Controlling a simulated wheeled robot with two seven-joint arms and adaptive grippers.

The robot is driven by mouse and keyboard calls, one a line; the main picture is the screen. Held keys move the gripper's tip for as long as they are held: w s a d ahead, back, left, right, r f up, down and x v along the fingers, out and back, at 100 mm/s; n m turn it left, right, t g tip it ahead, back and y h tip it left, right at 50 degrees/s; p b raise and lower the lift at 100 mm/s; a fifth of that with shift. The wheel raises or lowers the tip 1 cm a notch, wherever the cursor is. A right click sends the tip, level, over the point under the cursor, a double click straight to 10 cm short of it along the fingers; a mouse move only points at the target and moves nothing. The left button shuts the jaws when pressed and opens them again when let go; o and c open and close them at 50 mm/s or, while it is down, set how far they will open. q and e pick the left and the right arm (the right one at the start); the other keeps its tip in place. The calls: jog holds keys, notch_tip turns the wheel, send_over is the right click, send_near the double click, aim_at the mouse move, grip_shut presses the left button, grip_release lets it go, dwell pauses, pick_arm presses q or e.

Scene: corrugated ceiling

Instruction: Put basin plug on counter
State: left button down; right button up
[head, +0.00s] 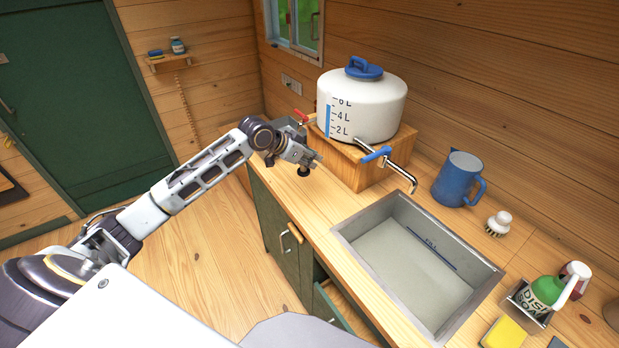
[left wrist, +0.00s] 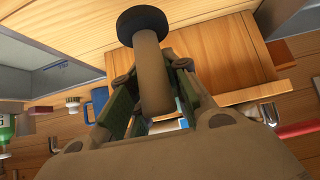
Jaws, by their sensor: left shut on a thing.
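My left gripper (head: 309,160) is shut on the basin plug, over the left part of the wooden counter (head: 318,222). The plug (head: 304,171) is small and dark in the head view and points down from the fingertips. In the left wrist view the plug (left wrist: 141,24) has a round black end and a tan stem between the green finger pads of the gripper (left wrist: 152,88). I cannot tell whether the plug touches the counter. The grey basin (head: 405,262) is to the right of the gripper. My right gripper is out of view.
A white water tank (head: 362,105) stands on a wooden box (head: 352,160) just right of the gripper, with a blue-handled tap (head: 400,168) reaching over the basin. A blue jug (head: 456,180), a brush (head: 498,224) and a green bottle (head: 548,290) stand farther right. A drawer (head: 335,306) hangs open below.

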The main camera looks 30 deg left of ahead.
pick_arm(q)
jog(key=shift+f, duration=1.6)
jog(key=shift+f, duration=1.85)
jog(key=shift+f, duration=0.1)
jog(key=c, duration=1.3)
grip_release()
jog(key=shift+c, duration=0.2)
jog(key=v, duration=1.2)
